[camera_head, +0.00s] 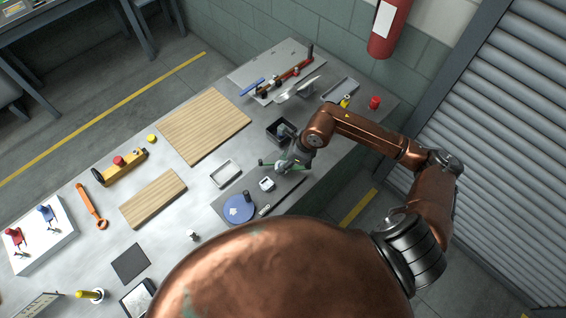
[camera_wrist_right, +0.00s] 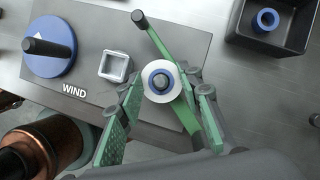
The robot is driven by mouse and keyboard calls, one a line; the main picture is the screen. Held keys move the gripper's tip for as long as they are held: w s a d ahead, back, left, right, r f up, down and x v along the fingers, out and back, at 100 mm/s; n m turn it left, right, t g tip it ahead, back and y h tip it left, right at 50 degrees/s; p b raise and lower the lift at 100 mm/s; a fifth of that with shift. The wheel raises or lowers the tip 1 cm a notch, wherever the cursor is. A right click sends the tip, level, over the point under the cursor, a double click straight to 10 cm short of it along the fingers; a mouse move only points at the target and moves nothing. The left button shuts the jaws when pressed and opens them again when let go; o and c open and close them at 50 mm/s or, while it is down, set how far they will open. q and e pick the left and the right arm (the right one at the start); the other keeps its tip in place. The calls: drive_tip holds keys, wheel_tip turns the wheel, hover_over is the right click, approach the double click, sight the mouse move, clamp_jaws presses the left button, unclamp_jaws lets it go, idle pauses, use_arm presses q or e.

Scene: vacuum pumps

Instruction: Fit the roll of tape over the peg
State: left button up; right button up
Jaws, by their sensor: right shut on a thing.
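The roll of tape (camera_wrist_right: 175,89), white with a blue core, is between the fingertips of my right gripper (camera_wrist_right: 163,84), which is shut on it. Its hole shows a grey centre; I cannot tell whether that is a peg inside or the surface below. A green bar with a dark knob (camera_wrist_right: 139,18) passes behind the roll. A blue disc (camera_wrist_right: 62,62) with a dark upright post (camera_wrist_right: 42,47) sits on the grey board marked WIND. In the head view, my right gripper (camera_head: 285,166) is over the right end of that board, and the roll is too small to make out. My left gripper is out of view.
A square light holder (camera_wrist_right: 116,65) stands on the board (camera_wrist_right: 90,22) between disc and roll. A dark bin (camera_wrist_right: 236,34) with a blue ring (camera_wrist_right: 265,20) is just beyond. Wooden boards (camera_head: 205,125) and tools lie elsewhere on the metal bench (camera_head: 205,197).

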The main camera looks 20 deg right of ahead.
drive_tip(key=shift+f, duration=0.15)
drive_tip(key=o, duration=1)
drive_tip(key=shift+o, duration=0.2)
drive_tip(key=v, duration=1.2)
